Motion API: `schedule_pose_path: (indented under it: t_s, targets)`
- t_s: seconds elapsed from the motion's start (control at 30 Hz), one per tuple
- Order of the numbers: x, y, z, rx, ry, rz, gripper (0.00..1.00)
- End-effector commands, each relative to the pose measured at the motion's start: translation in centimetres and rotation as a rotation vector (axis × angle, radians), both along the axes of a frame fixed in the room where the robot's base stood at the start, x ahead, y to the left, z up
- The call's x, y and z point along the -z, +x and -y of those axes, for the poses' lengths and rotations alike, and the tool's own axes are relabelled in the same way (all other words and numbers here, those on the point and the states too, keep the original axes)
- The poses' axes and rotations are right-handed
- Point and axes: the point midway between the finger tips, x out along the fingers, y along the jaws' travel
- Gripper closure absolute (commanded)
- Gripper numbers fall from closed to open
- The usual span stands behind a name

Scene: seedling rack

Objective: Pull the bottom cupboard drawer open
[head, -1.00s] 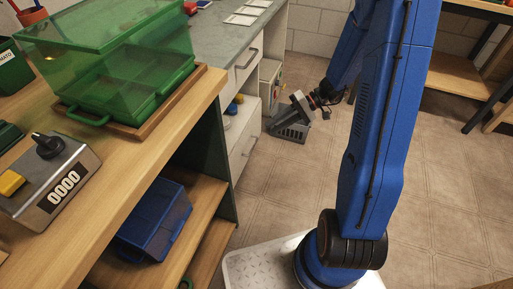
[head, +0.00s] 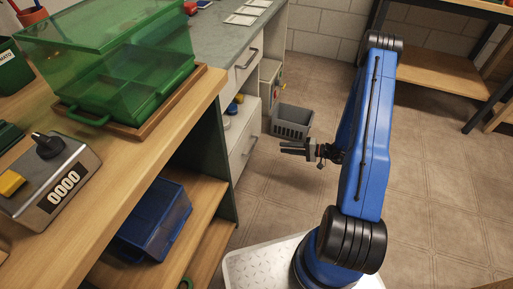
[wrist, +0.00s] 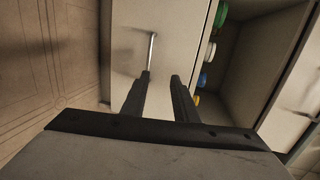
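The grey cupboard's bottom drawer (head: 243,152) is a pale front, apparently shut, below an open shelf. Its thin metal handle (head: 251,146) faces the aisle. In the wrist view the drawer front (wrist: 182,30) fills the upper middle, with the handle (wrist: 152,48) just beyond the tip of the left finger. My gripper (head: 282,148) reaches toward the drawer from the right, with a gap of floor between in the head view. Its two fingers (wrist: 161,77) are apart, with nothing between them. The handle lies in line with the left finger rather than midway between the two.
The open shelf (wrist: 240,60) above the drawer holds small coloured items. The top drawer (head: 248,65) appears shut. A grey crate (head: 292,121) stands on the floor behind my gripper. A wooden workbench (head: 150,150) with a green box is at left.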

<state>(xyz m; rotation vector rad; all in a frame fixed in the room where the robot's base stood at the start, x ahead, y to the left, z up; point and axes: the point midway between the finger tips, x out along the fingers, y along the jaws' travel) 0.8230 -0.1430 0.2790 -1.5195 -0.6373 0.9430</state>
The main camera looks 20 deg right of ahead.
Motion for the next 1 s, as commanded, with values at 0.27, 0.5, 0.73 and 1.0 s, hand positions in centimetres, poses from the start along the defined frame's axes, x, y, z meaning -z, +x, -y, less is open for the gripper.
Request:
schedule_pose_path:
  t_s: [0.27, 0.5, 0.73, 1.0]
  targets:
    - [3.0, -0.1, 0.8, 0.060, -0.001, 0.006, 0.73]
    - [3.5, 1.2, -1.1, 0.058, 0.000, 0.007, 0.73]
    - [4.2, 3.3, -4.0, 0.058, 0.000, 0.007, 0.73]
    - [5.1, 5.7, -7.4, 0.057, 0.000, 0.006, 0.73]
